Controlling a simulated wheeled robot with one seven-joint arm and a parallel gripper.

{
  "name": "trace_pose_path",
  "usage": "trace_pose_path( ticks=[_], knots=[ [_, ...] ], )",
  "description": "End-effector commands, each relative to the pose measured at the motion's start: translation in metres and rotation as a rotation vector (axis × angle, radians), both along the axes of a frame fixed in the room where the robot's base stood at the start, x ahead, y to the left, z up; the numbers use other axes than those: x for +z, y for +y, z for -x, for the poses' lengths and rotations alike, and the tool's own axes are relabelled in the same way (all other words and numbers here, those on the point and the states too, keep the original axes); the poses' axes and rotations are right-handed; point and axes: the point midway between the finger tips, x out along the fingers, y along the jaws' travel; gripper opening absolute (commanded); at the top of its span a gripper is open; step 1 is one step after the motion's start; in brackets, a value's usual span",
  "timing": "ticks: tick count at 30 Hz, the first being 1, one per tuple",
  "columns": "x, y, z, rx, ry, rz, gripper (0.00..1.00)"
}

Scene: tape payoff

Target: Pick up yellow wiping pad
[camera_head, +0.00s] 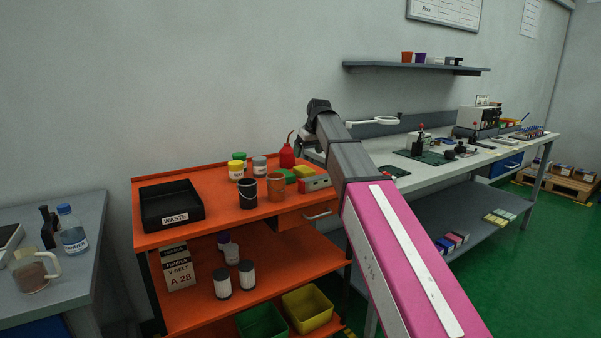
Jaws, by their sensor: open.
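The yellow wiping pad (303,171) lies on the top shelf of the orange cart (215,220), near its right end. A green pad (287,176) lies just left of it, and a grey and red box (315,184) is in front of it. My arm reaches in from the lower right, and its wrist is above and behind the pad's right side. My gripper (308,145) is largely hidden by the arm, with only a small part showing above the pad. It is apart from the pad and open.
A red oil can (287,154) stands behind the pads. Black (248,193) and orange (276,187) cups and several lidded jars stand to the left. A black WASTE tray (171,207) is at the cart's left end. A grey workbench (450,150) stands on the right.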

Motion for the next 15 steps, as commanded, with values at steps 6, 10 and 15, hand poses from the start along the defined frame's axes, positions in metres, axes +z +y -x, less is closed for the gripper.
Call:
trace_pose_path(
  ticks=[6, 10, 15],
  knots=[
    [-0.027, 0.006, -0.01, 0.0, 0.002, 0.001, 0.92],
    [-0.042, 0.01, -0.015, 0.0, 0.002, 0.001, 0.92],
    [-0.051, 0.011, -0.019, 0.0, 0.001, 0.001, 0.92]
  ],
)
